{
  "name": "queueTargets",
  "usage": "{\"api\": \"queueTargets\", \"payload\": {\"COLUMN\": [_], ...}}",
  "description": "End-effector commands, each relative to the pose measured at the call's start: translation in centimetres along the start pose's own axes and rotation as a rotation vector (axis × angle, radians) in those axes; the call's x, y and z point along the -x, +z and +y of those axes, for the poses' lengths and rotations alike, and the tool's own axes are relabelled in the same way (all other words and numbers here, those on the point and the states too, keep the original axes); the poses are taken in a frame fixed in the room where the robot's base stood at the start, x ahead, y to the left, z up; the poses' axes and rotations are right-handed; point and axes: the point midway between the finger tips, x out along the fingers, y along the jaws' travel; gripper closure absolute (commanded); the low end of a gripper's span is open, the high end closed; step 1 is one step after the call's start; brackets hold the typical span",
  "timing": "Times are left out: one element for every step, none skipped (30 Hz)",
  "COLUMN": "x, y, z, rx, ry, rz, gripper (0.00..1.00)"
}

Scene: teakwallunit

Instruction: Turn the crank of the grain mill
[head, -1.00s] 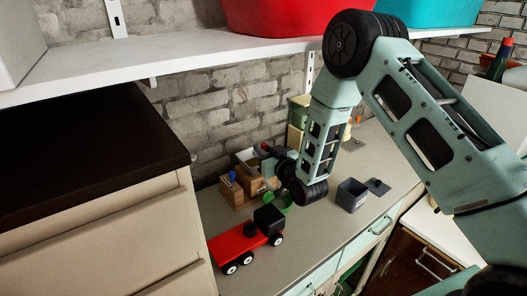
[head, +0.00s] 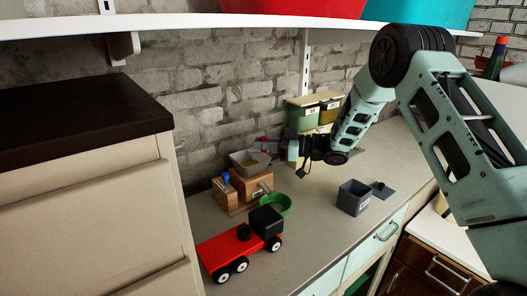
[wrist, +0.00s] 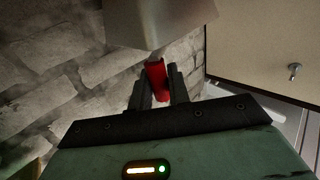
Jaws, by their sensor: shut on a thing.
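The grain mill (head: 252,186) is a wooden box with a pale metal hopper (head: 246,163) on top, standing on the counter by the brick wall. Its red crank grip (wrist: 157,79) sits between my fingers in the wrist view. A little red also shows above the hopper in the head view. My gripper (wrist: 159,88) is shut on this grip; in the head view my gripper (head: 272,145) reaches in from the right, level with the hopper's top. The hopper's side (wrist: 160,20) looms close in front of the fingers in the wrist view. The crank arm is mostly hidden.
A wooden block with a blue knob (head: 226,181) stands left of the mill, a green ring (head: 276,205) right of it. A grey bin (head: 353,197) stands right; green boxes (head: 302,115) stand behind. A white shelf (head: 180,28) hangs above.

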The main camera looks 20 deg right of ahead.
Motion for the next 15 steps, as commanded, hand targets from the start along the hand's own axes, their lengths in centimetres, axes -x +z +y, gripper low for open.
{"api": "queueTargets", "payload": {"x": [-0.05,-0.07,-0.11,-0.12,-0.15,-0.18,-0.21,-0.23,-0.26,-0.27,-0.30,-0.32,-0.33,-0.34,-0.36], "y": [0.10,0.09,0.07,0.07,0.07,0.05,0.01,-0.01,-0.03,-0.02,-0.02,-0.04,-0.05,-0.07,-0.10], "z": [0.26,0.33,0.41,0.46,0.51,0.58,0.62,0.65,0.68,0.71,0.74,0.76,0.76,0.76,0.78], "rx": [0.004,0.004,0.005,0.003,0.003,0.003,0.003,0.003,0.003,0.002,0.002,0.002,0.001,0.000,0.000], "ry": [-0.031,-0.051,-0.075,-0.091,-0.108,-0.126,-0.140,-0.151,-0.166,-0.175,-0.183,-0.193,-0.200,-0.205,-0.210], "rz": [0.003,0.003,0.003,0.003,0.003,0.003,0.003,0.004,0.003,0.003,0.004,0.003,0.004,0.004,0.005], "gripper": [1.00,1.00,1.00,1.00,1.00,1.00,1.00,1.00,1.00,1.00,1.00,1.00,1.00,1.00,1.00]}}
